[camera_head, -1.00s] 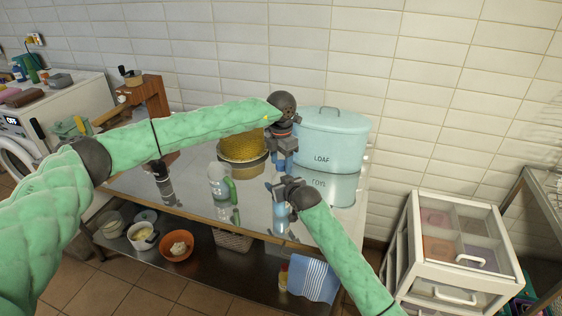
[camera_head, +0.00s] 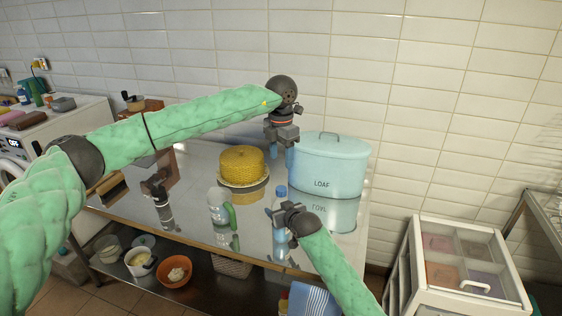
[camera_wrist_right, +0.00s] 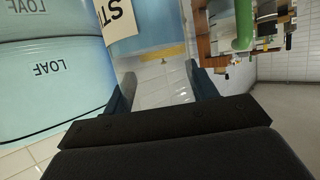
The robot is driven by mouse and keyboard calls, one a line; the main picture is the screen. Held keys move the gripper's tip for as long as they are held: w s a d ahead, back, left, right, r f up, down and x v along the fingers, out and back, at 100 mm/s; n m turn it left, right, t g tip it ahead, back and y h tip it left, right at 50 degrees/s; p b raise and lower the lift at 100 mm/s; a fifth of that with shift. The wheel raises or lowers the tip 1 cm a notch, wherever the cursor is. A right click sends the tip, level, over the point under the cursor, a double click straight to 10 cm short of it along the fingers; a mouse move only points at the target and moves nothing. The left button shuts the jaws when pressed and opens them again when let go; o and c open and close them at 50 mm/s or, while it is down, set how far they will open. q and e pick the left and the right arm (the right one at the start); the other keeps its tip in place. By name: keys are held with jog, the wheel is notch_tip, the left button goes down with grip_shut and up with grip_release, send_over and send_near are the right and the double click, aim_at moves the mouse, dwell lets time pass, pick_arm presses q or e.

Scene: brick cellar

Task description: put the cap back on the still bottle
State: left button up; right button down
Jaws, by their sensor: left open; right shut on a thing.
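The still bottle (camera_head: 280,204) stands near the front right of the shiny table, with a blue cap (camera_head: 280,190) at its top; how firmly the cap sits cannot be told. My right gripper (camera_head: 277,214) is shut on the bottle's side. In the right wrist view, the bottle's pale blue body (camera_wrist_right: 145,42) and a label reading "ST" show between the fingers of my right gripper (camera_wrist_right: 160,85). My left gripper (camera_head: 281,156) is open and empty, pointing down above and behind the bottle, clear of the cap.
A light blue LOAF bin (camera_head: 328,170) stands close at the right. A white drawer unit (camera_head: 465,270) is at the lower right.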

jog(key=shift+c, duration=1.9)
grip_release()
pick_arm(q)
notch_tip(320, 180, down, 3)
jog(key=b, duration=0.3)
pick_arm(e)
jog(key=v, duration=0.7)
jog(key=shift+s+d, duration=0.2)
jog(key=shift+s, duration=0.1)
jog(key=shift+r, duration=0.1)
